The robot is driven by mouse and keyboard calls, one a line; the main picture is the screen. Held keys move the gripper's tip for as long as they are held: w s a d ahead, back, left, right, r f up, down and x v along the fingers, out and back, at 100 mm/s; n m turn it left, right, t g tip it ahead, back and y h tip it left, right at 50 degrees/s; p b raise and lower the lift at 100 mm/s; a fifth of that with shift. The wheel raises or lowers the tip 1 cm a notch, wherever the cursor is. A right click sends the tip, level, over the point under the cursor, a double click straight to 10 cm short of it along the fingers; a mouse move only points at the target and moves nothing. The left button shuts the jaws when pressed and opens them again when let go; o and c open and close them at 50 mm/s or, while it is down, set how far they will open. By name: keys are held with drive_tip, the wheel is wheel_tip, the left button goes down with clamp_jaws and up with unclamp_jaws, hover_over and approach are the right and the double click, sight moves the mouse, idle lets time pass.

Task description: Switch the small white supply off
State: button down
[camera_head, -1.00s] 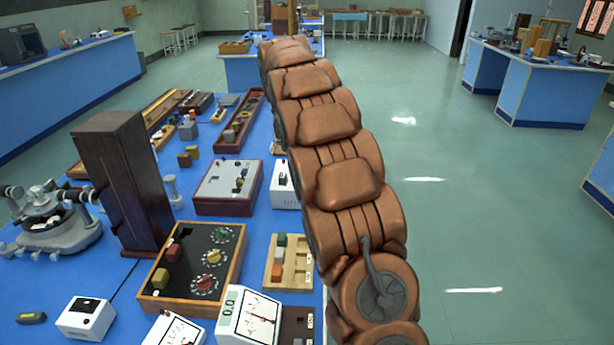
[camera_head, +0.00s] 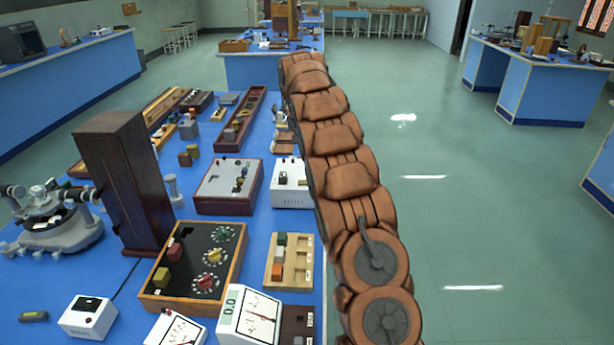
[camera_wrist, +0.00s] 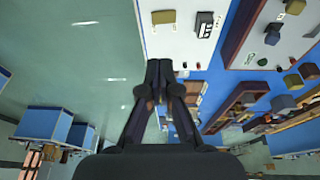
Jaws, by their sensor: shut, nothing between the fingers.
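A small white box (camera_head: 291,184), which fits the white supply, stands at the right edge of the blue bench. In the wrist view the white supply (camera_wrist: 180,42) fills the upper middle. A black switch (camera_wrist: 204,25) with a pale marked plate is on it, and a brownish block (camera_wrist: 163,17) is beside the switch. I cannot tell the switch's position. My gripper (camera_wrist: 159,66) is shut and empty, its fingertips seen just at the supply's lower edge; whether they touch cannot be told. In the head view my gripper is hidden behind my arm.
A grey panel box (camera_head: 229,187) stands left of the supply. A wooden tray with blocks (camera_head: 305,273) is nearer. Another white box with a black top part (camera_head: 88,316) stands front left. Open green floor (camera_head: 450,220) lies to the right.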

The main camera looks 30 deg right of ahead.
sight(307, 182)
drive_tip(key=p+x, duration=0.1)
drive_tip(key=x, duration=0.3)
drive_tip(key=p+x, duration=0.2)
drive_tip(key=x, duration=0.3)
drive_tip(key=s+p+x, duration=0.1)
drive_tip(key=p+x, duration=0.1)
drive_tip(key=x, duration=0.3)
drive_tip(key=shift+s+a+f, duration=0.1)
drive_tip(key=shift+a, duration=0.1)
drive_tip(key=shift+d+f, duration=0.1)
